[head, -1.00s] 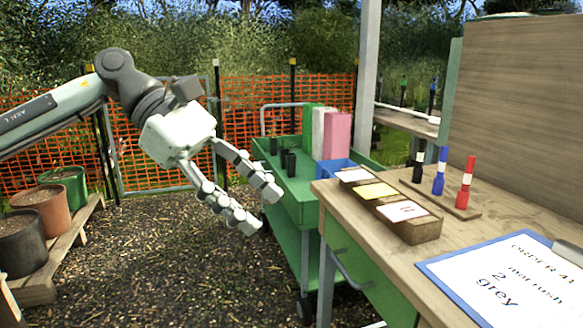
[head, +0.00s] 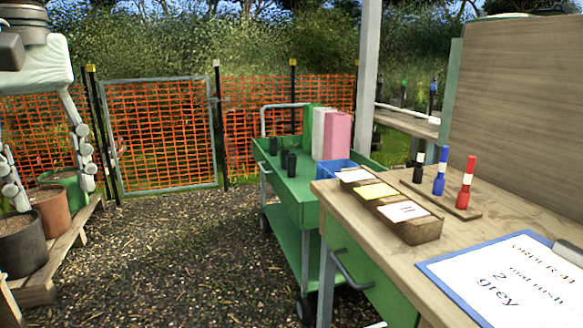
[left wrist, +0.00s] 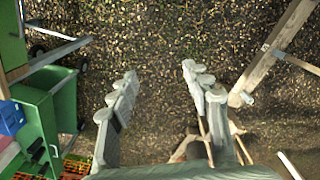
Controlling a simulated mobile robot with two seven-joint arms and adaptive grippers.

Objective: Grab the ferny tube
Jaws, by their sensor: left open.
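Several small black tubes (head: 291,163) stand on the green cart (head: 310,212) in the head view. One at the back left (head: 273,145) may have thin growth above it, but it is too small to tell whether it is ferny. Dark tubes also show at the left edge of the left wrist view (left wrist: 36,150). My left gripper (head: 54,193) is open and empty at the left of the head view, in front of the plant pots and well apart from the cart. In the left wrist view, its spread fingers (left wrist: 158,74) have bare ground between them. My right gripper is not in view.
Black, terracotta (head: 50,210) and green pots stand on a low wooden pallet (head: 65,245) at left. The cart also carries pink and white upright packs (head: 337,136) and a blue bin (head: 337,168). A wooden bench (head: 480,228) with label blocks and markers fills the right. Mulch ground between is clear.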

